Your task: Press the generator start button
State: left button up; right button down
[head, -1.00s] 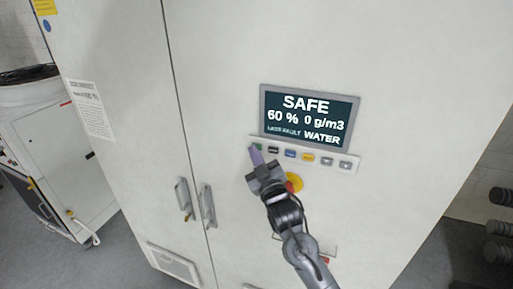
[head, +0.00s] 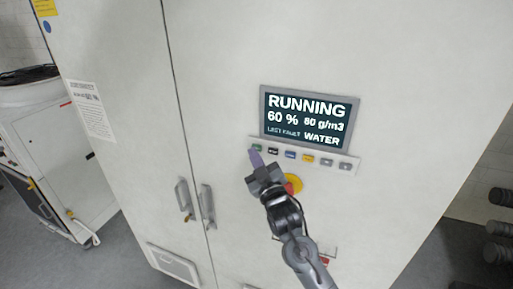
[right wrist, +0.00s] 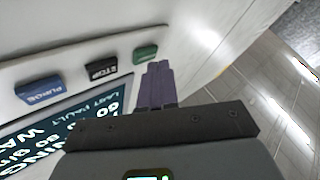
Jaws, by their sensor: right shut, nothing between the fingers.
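The green button (head: 256,147) is at the left end of the button row on the white cabinet. In the right wrist view the green button (right wrist: 145,53) sits just beyond my fingertips; its label is not readable. My right gripper (head: 255,156) is shut and empty, its purple fingers pointing at the panel just below the green button. The fingers also show in the right wrist view (right wrist: 157,72); whether they touch the button cannot be told. The display (head: 309,118) reads RUNNING, 60 %, 80 g/m3, LAST FAULT WATER. My left gripper is not in view.
A black STOP button (right wrist: 102,68) and a blue PURGE button (right wrist: 39,89) are beside the green one. A red knob on a yellow base (head: 294,184) lies close to my right gripper. Door handles (head: 207,206) are lower left. A white machine (head: 50,150) stands at far left.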

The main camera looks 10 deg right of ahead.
jog(key=shift+s+a, duration=0.2)
jog(key=shift+s, duration=0.15)
jog(key=s+a+p, duration=0.1)
jog(key=s, duration=0.1)
jog(key=s+a, duration=0.1)
jog(key=s, duration=0.1)
jog(key=shift+s+a+p, duration=0.15)
jog(key=shift+a+p, duration=0.05)
jog(key=shift+p, duration=0.2)
dwell(0.7)
